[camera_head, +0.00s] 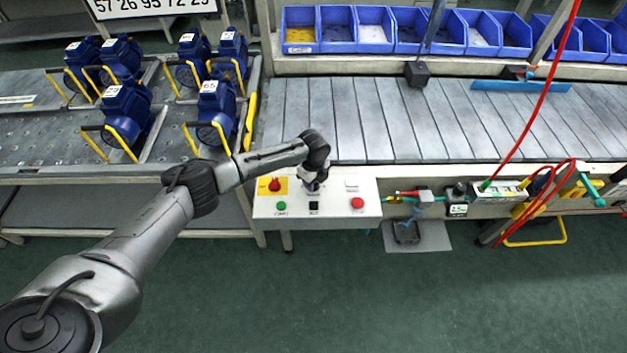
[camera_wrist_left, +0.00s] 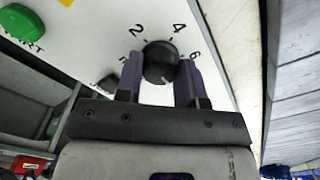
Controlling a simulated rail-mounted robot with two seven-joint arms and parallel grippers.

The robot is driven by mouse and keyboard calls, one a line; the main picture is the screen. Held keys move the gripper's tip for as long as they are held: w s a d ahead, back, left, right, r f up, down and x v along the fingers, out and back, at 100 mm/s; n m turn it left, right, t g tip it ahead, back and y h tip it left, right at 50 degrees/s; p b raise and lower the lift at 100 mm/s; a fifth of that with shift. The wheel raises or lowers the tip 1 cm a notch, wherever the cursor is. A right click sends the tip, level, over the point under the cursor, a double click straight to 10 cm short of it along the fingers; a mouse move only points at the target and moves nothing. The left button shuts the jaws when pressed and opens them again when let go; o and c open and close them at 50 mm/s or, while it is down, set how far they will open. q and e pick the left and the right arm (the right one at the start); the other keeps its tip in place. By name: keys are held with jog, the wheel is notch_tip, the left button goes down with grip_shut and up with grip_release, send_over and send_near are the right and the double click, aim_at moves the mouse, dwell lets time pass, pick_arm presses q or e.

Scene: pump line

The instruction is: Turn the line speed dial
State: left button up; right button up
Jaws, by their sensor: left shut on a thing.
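The line speed dial (camera_wrist_left: 160,62) is a round black knob with a light pointer mark on the white control panel, with printed numbers such as 2, 4 and 6 around it. My left gripper (camera_wrist_left: 160,78) is shut on the dial, with one purple finger on each side of it. In the head view my left gripper (camera_head: 313,184) is over the control panel (camera_head: 367,209) and hides the dial. My right gripper does not show.
A green button (camera_head: 281,206), a black switch (camera_head: 314,206), a red button (camera_head: 357,203) and a red knob on yellow (camera_head: 274,185) surround the dial. The conveyor (camera_head: 430,120) runs behind. Blue pumps (camera_head: 125,110) stand left. Red hoses (camera_head: 530,125) hang right.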

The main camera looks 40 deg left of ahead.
pick_arm(q)
jog(key=shift+r+n+p, duration=0.2)
jog(key=shift+n+p, duration=0.7)
jog(key=shift+p, duration=0.2)
jog(key=n+p, duration=0.3)
jog(key=shift+n, duration=0.3)
jog(key=n+p, duration=0.2)
jog(key=n, duration=0.1)
jog(key=shift+f+n+p, duration=0.1)
jog(key=shift+n+p, duration=0.6)
jog(key=shift+n, duration=0.9)
jog(key=o, duration=0.9)
jog(key=shift+f, duration=0.1)
